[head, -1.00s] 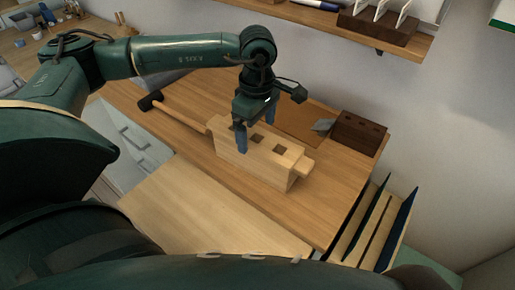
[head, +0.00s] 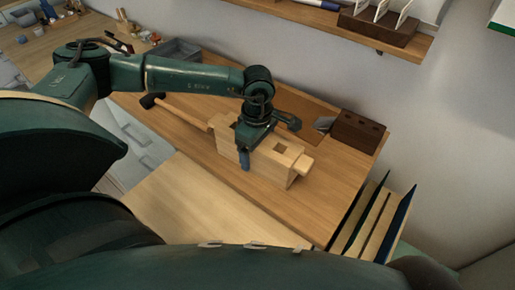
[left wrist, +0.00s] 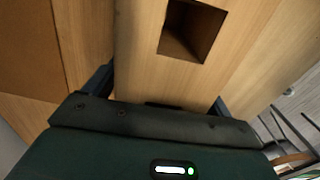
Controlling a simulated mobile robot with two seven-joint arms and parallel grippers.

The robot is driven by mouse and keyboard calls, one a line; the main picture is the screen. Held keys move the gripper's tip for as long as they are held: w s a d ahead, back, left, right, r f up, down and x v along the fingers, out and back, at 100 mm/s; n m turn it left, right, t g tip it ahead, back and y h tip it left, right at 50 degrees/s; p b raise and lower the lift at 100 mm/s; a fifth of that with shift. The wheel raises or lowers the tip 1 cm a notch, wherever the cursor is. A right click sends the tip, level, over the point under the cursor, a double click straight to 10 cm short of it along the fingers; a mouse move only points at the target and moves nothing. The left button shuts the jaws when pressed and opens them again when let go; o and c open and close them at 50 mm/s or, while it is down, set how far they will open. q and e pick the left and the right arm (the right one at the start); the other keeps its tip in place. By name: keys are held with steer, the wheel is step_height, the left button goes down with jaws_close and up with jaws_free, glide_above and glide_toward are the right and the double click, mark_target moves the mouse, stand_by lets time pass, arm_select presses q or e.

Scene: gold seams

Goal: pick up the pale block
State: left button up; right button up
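The pale block (head: 272,171) is a long wooden block with square holes in its top, lying on the brown worktop (head: 335,190). A short peg-like end (head: 304,164) sticks out at its right. My left gripper (head: 247,152) is down over the block's middle, with one blue finger against or just in front of its near face; the far finger is hidden. In the left wrist view the block's top (left wrist: 145,55) lies between the two fingers (left wrist: 163,90), one on each side. Whether both fingers press on it is not clear. My right gripper is not in view.
A mallet-like tool with a dark head (head: 152,100) and pale handle lies left of the block. A dark holed block (head: 358,131) stands behind right. Upright dark-edged boards (head: 375,222) stand beyond the right edge. A shelf (head: 330,24) hangs above. The near pale surface (head: 205,205) is clear.

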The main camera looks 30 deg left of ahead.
arm_select(q)
steer(key=c, duration=1.3)
steer(key=shift+r, duration=0.1)
steer(key=shift+c, duration=0.4)
steer(key=shift+w, duration=0.1)
